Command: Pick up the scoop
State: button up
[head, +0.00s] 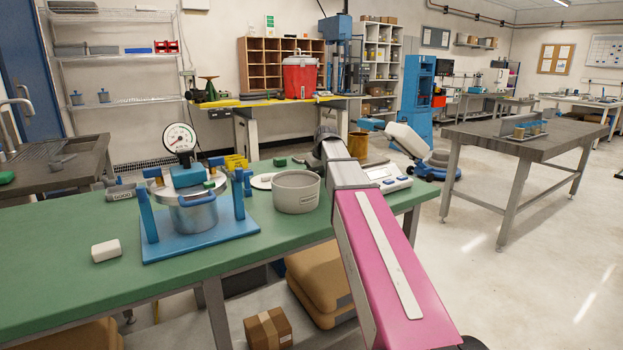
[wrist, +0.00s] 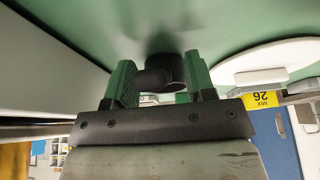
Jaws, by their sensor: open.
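In the wrist view my gripper (wrist: 161,82) is open, with its two green fingers apart. A dark rounded piece with a short cylinder end (wrist: 172,68), which looks like the scoop, lies between the fingers over the green bench top. I cannot tell whether either finger touches it. In the head view my arm covers the area behind the grey pot, and I cannot make out the scoop or the fingers clearly there.
A grey pot (head: 297,192) stands beside my arm on the green bench (head: 60,255). A white disc (wrist: 265,62) lies close to the right finger in the wrist view. A pressure vessel with a gauge (head: 192,205) stands left, with a white block (head: 106,250) nearby.

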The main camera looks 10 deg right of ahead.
grip_shut()
jog(key=shift+r, duration=0.2)
jog(key=shift+r, duration=0.65)
notch_tip(320, 180, up, 3)
jog(key=shift+f, duration=0.1)
jog(key=s+a+r, duration=0.4)
jog(key=s+a, duration=0.1)
jog(key=s+a+r, duration=0.2)
jog(key=s+a, duration=0.1)
jog(key=shift+s+r, duration=0.2)
jog(key=shift+r, duration=0.1)
jog(key=c, duration=0.7)
grip_release()
grip_shut()
